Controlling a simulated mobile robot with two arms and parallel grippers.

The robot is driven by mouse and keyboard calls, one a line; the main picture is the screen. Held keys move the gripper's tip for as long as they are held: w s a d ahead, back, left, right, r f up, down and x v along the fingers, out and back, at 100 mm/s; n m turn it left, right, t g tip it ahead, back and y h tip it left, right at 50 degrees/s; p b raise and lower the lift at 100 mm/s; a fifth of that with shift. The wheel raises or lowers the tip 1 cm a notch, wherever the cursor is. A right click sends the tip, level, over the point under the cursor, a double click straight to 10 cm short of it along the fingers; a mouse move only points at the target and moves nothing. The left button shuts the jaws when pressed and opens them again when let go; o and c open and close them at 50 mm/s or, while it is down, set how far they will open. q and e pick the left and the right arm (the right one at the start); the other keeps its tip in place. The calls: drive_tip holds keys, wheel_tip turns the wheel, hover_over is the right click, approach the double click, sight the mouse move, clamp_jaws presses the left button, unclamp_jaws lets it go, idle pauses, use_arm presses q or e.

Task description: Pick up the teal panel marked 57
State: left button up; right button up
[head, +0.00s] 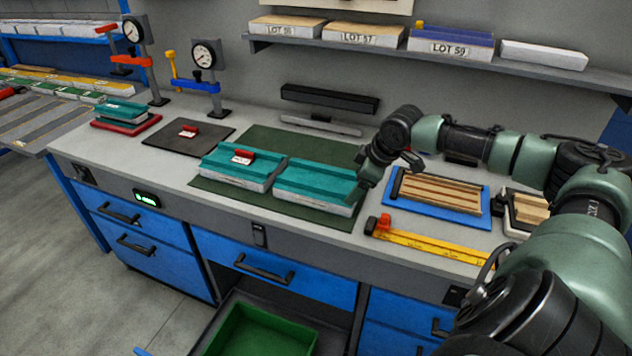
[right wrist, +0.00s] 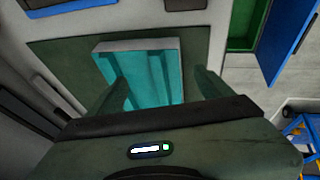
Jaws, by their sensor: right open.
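Two teal panels with white sides lie side by side on a dark green mat (head: 270,145). The left teal panel (head: 220,165) carries a red clip (head: 244,157) and a white tag. The right teal panel (head: 312,180) has a bare ribbed top. A third teal panel (head: 122,109) lies on a red tray at the far left. No number 57 is readable on them. My right gripper (head: 366,186) is at the right end of the right teal panel. In the right wrist view my open fingers (right wrist: 160,88) stand either side of a teal panel (right wrist: 150,75); I cannot tell contact.
A blue tray (head: 430,215) with a wood-striped panel and a yellow ruler (head: 430,239) lie to the right. Two dial gauges (head: 205,54) stand at the back left. A shelf (head: 400,50) with labelled lots hangs behind. An open drawer holds a green bin (head: 260,332).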

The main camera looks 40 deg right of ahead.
drive_tip(key=x, duration=0.2)
drive_tip(key=p+x, duration=0.1)
drive_tip(key=x, duration=0.3)
drive_tip(key=shift+a+f+p, duration=0.1)
drive_tip(key=shift+a+p, duration=0.15)
drive_tip(key=shift+p, duration=0.05)
drive_tip(key=shift+f, duration=0.1)
use_arm(q)
drive_tip(key=shift+s+r, duration=0.5)
drive_tip(key=shift+r, duration=0.35)
use_arm(e)
drive_tip(key=shift+s, duration=0.1)
clamp_jaws()
